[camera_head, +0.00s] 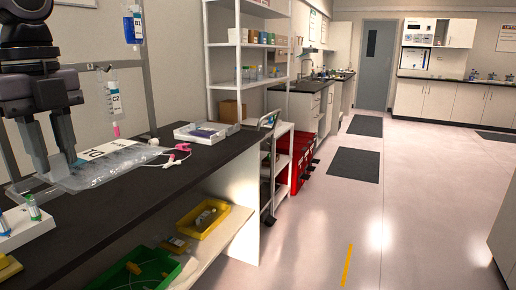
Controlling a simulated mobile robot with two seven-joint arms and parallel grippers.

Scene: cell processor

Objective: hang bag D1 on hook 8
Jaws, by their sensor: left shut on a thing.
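My left gripper (54,168) reaches down from the upper left, its fingers shut on the near left end of a clear bag (118,158). The bag lies flat, on or just above the dark counter; I cannot tell which. It has a white label that I cannot read surely, and its tubing with pink and white connectors trails to the right. A bag labelled C2 (113,98) hangs at the wall rail behind, and a bag with a blue label (134,30) hangs higher. Hook 8 cannot be made out. My right gripper is not in view.
The dark counter (140,205) carries a white tray (205,132) beyond the bag and a white rack with vials (30,222) at the near left. Yellow (204,218) and green (136,270) bins sit on the shelf below. The floor to the right is mostly clear.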

